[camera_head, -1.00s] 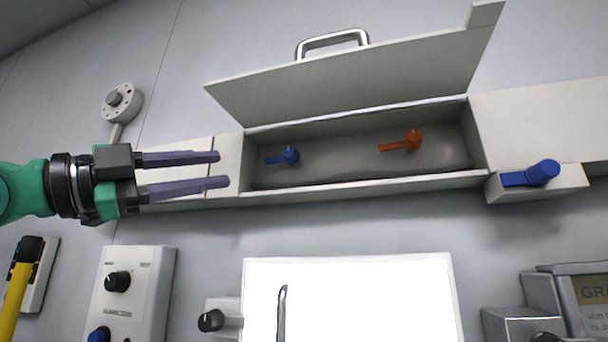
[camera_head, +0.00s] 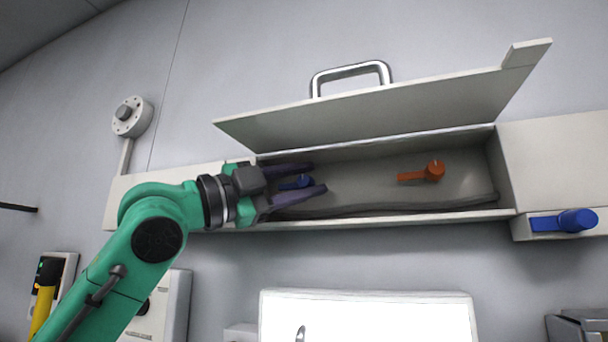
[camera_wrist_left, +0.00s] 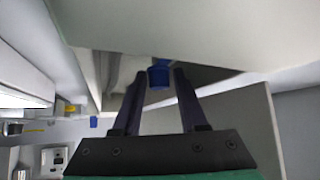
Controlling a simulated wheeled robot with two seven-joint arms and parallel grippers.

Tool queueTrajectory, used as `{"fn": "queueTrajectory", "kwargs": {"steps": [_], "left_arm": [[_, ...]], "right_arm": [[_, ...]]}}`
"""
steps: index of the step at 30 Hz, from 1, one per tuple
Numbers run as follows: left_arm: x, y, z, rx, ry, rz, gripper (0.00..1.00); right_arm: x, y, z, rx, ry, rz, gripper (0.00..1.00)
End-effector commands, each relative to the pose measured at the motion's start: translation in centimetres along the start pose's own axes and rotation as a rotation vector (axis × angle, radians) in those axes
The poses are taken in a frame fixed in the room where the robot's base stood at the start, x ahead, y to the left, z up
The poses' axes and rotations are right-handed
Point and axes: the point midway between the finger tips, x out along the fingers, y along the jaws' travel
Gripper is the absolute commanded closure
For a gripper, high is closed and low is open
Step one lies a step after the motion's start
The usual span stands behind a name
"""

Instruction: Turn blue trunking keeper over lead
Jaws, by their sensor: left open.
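The blue trunking keeper (camera_head: 304,181) is on the back wall inside the open trunking, near its left end. Its lever points left, partly hidden by my gripper. My left gripper (camera_head: 318,177) is open, with one finger above and one below the keeper. In the left wrist view the blue keeper (camera_wrist_left: 159,74) shows between the two finger tips, with no clear contact. A dark grey lead (camera_head: 420,207) lies along the trunking's bottom, below the keeper. My right gripper is not in view.
The trunking's lid (camera_head: 380,108) with a metal handle (camera_head: 350,72) is raised above. An orange keeper (camera_head: 431,171) sits further right inside. Another blue lever (camera_head: 572,220) is on a block at the right end. A bright white panel (camera_head: 370,316) is below.

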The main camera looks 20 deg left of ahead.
Motion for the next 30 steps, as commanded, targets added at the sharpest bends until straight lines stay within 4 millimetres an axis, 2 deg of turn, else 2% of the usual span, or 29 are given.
{"fn": "queueTrajectory", "kwargs": {"steps": [1, 4, 5, 17, 23, 30], "left_arm": [[0.0, 0.0, 0.0, 0.0, 0.0, 0.0, 0.58], [0.0, 0.0, 0.0, 0.0, 0.0, 0.0, 0.96], [0.0, 0.0, 0.0, 0.0, 0.0, -0.001, 1.0], [-0.1, 0.1, 0.1, -0.029, 0.0, -0.032, 1.0], [-0.2, 0.3, 0.1, -0.099, 0.002, -0.104, 1.0], [-0.2, 0.5, 0.1, -0.242, 0.006, -0.242, 1.0]], "right_arm": [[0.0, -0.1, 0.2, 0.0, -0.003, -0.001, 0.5], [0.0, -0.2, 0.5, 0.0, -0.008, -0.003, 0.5], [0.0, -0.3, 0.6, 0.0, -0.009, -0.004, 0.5], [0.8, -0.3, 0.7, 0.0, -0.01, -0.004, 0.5], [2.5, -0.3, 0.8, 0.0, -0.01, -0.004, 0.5], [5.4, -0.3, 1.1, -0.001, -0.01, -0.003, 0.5]]}}
